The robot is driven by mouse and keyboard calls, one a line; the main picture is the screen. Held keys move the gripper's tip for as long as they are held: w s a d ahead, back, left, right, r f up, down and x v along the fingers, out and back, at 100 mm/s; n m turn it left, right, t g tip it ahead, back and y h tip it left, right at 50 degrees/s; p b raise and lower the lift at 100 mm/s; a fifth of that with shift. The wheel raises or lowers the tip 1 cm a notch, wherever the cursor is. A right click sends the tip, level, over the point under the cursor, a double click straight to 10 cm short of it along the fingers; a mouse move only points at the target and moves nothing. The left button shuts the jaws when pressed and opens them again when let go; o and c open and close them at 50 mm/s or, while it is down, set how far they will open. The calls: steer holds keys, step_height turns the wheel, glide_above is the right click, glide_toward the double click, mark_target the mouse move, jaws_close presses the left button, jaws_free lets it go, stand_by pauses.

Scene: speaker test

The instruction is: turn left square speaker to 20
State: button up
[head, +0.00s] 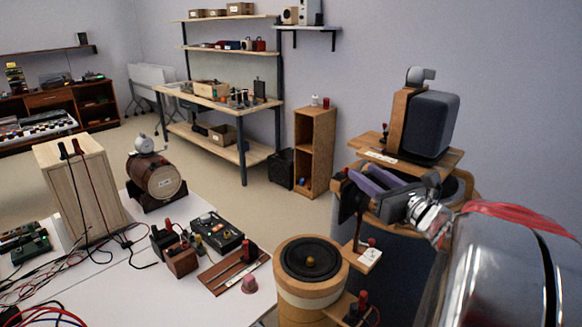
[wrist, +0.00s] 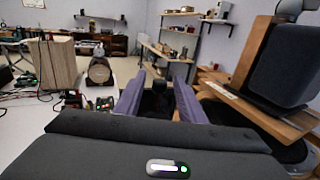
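A pale wooden square speaker box (head: 82,190) stands at the left on the white table, with two dark posts and leads near its top. It also shows in the wrist view (wrist: 52,65). A dark grey square speaker (head: 430,124) stands at the right on a wooden shelf, and shows at the right of the wrist view (wrist: 285,62). No scale reading is legible. My gripper (head: 368,178) has purple fingers that stand apart, also seen in the wrist view (wrist: 158,92). Nothing is held between them. It is near the right-hand stand, below the grey speaker and far from the pale box.
A barrel-shaped speaker (head: 160,178), a small control box (head: 216,232) and a wooden slider board (head: 234,272) are on the white table (head: 150,260). A round speaker (head: 311,260) stands in front. Loose wires lie at the left.

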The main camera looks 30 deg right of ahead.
steer(key=shift+w, duration=0.55)
steer(key=shift+c, duration=0.4)
jaws_close()
